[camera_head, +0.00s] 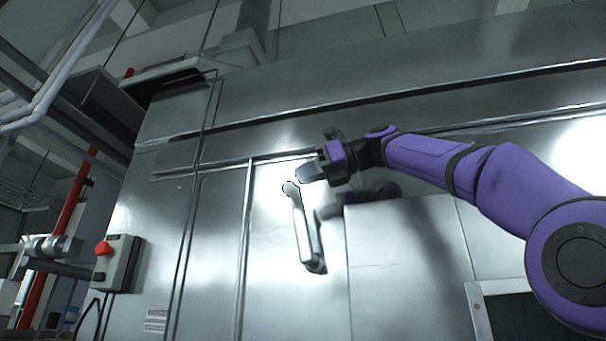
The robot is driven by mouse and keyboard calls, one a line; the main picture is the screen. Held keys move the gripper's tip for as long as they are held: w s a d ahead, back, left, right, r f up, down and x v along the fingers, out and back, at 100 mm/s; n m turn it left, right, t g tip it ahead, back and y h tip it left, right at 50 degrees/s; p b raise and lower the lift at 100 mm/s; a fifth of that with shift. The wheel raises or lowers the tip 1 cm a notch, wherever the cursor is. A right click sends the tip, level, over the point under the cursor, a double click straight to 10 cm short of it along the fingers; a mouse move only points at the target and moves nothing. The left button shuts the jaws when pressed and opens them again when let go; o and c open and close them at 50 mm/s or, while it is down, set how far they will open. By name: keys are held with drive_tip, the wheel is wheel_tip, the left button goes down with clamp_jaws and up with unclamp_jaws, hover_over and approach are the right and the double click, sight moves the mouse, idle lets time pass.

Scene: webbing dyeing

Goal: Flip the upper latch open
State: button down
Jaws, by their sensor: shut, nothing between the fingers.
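A long metal latch handle (308,235) is on the steel cabinet door (270,290). It hangs down from a pivot near its rounded upper end and leans slightly to the right at the bottom. My gripper (304,173) is at the end of my purple arm, just above and to the right of the latch's upper end. Its fingers are shut and hold nothing. I cannot tell whether the fingertips touch the latch. No second latch shows clearly.
A grey control box with a red button (104,248) is at the left. A raised steel panel (405,265) stands right of the latch, below my arm. Pipes (60,70) and a red pole (62,220) are at the far left. The door face left of the latch is clear.

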drive_tip(key=v, duration=1)
drive_tip(key=shift+s+d, duration=0.2)
drive_tip(key=shift+r, duration=0.1)
drive_tip(key=s+d+f+n+t+h, duration=0.1)
drive_tip(key=s+d+f+n+h, duration=0.15)
drive_tip(key=f, duration=0.65)
drive_tip(key=s+d+f+n+t+h, duration=0.1)
drive_tip(key=f+n+h, duration=0.2)
drive_tip(key=f, duration=0.5)
drive_tip(key=s+d+f+n+h, duration=0.2)
drive_tip(key=f+n+h, duration=0.1)
drive_tip(key=f, duration=0.6)
drive_tip(key=s+d+f+n+h, duration=0.2)
drive_tip(key=s+d+f+n, duration=0.1)
drive_tip(key=f, duration=0.7)
drive_tip(key=s+d+f+n+g+h, duration=0.1)
drive_tip(key=s+d+f+n, duration=0.3)
drive_tip(key=f, duration=0.7)
drive_tip(key=s+d+f+n+h, duration=0.3)
drive_tip(key=s+f+n, duration=0.3)
drive_tip(key=s+f, duration=0.4)
drive_tip(key=shift+d+f+g, duration=0.25)
drive_tip(key=shift+g, duration=0.15)
drive_tip(key=shift+w+n, duration=0.1)
drive_tip(key=shift+n, duration=0.15)
